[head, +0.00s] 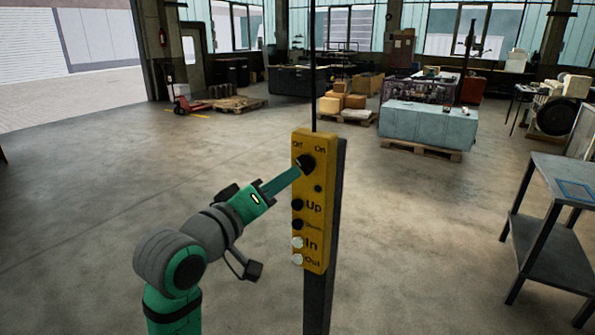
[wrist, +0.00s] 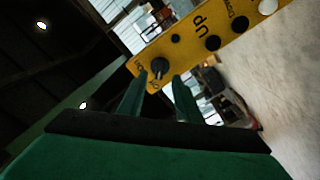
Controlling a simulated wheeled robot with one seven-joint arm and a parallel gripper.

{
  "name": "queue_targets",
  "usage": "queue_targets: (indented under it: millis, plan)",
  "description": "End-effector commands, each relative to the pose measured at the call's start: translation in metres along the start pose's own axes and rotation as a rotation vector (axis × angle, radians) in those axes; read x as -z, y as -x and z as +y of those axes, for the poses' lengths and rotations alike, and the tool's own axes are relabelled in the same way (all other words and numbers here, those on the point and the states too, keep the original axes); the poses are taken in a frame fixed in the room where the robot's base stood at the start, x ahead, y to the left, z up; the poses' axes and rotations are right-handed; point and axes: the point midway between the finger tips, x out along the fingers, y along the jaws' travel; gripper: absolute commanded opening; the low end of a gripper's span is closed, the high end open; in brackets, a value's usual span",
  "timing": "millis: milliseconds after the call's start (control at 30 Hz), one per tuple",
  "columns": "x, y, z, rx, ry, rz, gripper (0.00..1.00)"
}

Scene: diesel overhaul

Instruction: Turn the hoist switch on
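The yellow hoist control box (head: 314,222) stands upright on a dark post, with a black rotary switch (head: 306,163) near its top between the "Off" and "On" labels. Below it are black and white buttons marked Up, Down, In and Out. My gripper (head: 297,172) reaches the box from the left, with its fingertips at or very near the switch. In the wrist view, the switch knob (wrist: 159,66) shows ahead of the two green fingers (wrist: 158,90), which are spread apart with a gap between them. I cannot tell whether they touch the knob.
A dark post (head: 337,200) backs the box, and a thin cable rises from its top. A grey metal table (head: 563,178) stands at the right. Pallets with boxes (head: 347,104) and a blue-grey block (head: 442,122) stand farther back.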

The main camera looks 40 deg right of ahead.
Motion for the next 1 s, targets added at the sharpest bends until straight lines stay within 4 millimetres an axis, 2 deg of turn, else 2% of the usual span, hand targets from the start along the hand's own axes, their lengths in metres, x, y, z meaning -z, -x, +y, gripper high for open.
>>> queue_targets:
  millis: [100, 333, 500, 767, 800, 900, 933, 1000]
  plan:
    - [-0.001, -0.022, 0.001, -0.001, 0.0, -0.003, 0.31]
    - [0.0, -0.052, 0.0, 0.0, 0.001, 0.0, 0.31]
    - [0.0, -0.062, -0.001, 0.001, 0.001, 0.0, 0.31]
    - [0.0, -0.063, -0.001, 0.001, 0.0, 0.001, 0.31]
    - [0.0, -0.063, 0.0, 0.001, 0.0, 0.001, 0.29]
    - [0.0, -0.063, 0.0, 0.001, 0.0, 0.001, 0.05]
    - [0.0, -0.063, 0.0, 0.001, 0.0, 0.001, 0.0]
    - [0.0, -0.063, -0.001, 0.001, 0.0, 0.001, 0.0]
